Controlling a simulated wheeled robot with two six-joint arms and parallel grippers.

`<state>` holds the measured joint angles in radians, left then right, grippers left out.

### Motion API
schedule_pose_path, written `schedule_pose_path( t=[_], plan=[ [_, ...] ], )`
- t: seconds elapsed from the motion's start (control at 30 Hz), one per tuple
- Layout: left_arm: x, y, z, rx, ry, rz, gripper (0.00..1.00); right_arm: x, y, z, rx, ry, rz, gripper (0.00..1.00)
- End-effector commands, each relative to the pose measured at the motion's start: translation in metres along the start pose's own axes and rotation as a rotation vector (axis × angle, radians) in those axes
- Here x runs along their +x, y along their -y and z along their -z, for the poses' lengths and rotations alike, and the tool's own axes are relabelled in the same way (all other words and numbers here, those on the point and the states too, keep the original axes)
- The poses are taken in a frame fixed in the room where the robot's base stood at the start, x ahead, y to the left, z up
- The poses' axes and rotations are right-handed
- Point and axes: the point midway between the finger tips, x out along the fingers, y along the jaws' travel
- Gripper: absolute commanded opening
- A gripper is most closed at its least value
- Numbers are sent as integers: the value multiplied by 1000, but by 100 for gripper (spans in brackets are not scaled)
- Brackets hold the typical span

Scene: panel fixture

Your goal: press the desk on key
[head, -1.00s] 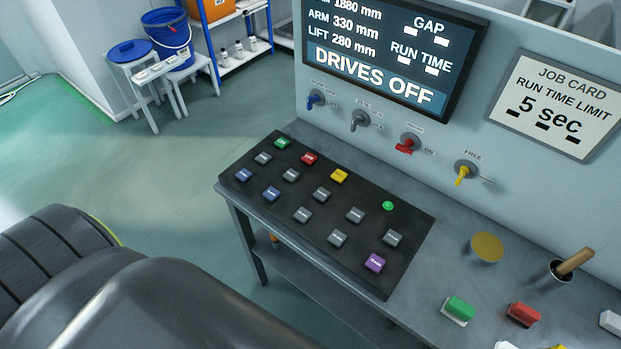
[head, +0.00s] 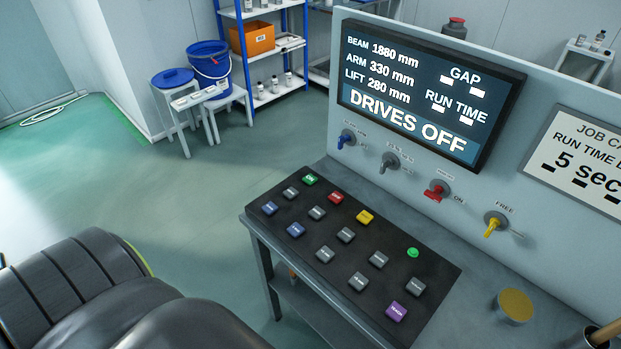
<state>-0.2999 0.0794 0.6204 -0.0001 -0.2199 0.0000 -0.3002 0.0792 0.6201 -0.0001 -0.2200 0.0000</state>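The desk is a black key panel (head: 437,277) on a grey bench, tilted across the head view. A green key (head: 310,179), whose small label seems to read ON, is at its far left corner. A red key (head: 336,197) and a yellow key (head: 364,216) follow along the same edge. Several grey keys, two blue keys and a purple key (head: 396,312) fill the rest. A round green button or lamp (head: 413,252) is near the wall side. The screen (head: 410,95) reads DRIVES OFF. Neither gripper is in view, and nothing covers the green key.
Blue, grey, red (head: 436,192) and yellow (head: 494,226) switches are on the wall panel behind the keys. A brass-coloured disc (head: 515,306) is on the bench at right. Stools with a blue bucket (head: 209,62) stand at the back left.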

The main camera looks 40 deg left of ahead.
Motion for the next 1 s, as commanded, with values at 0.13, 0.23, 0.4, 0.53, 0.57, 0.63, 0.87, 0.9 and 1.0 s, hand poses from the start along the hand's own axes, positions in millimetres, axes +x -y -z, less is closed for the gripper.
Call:
schedule_pose_path(
  t=[0.13,0.23,0.4,0.53,0.57,0.63,0.87,0.9,1.0],
  plan=[
    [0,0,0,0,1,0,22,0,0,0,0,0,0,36],
    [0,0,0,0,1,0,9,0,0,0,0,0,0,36],
    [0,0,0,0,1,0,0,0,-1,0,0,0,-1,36],
    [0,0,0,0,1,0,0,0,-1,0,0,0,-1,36],
    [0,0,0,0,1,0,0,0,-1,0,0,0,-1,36],
    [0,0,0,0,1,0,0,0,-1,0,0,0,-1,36],
    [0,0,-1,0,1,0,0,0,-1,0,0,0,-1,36],
    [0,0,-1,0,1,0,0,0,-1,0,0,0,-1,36],
    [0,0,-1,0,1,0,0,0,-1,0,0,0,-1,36]
  ],
)
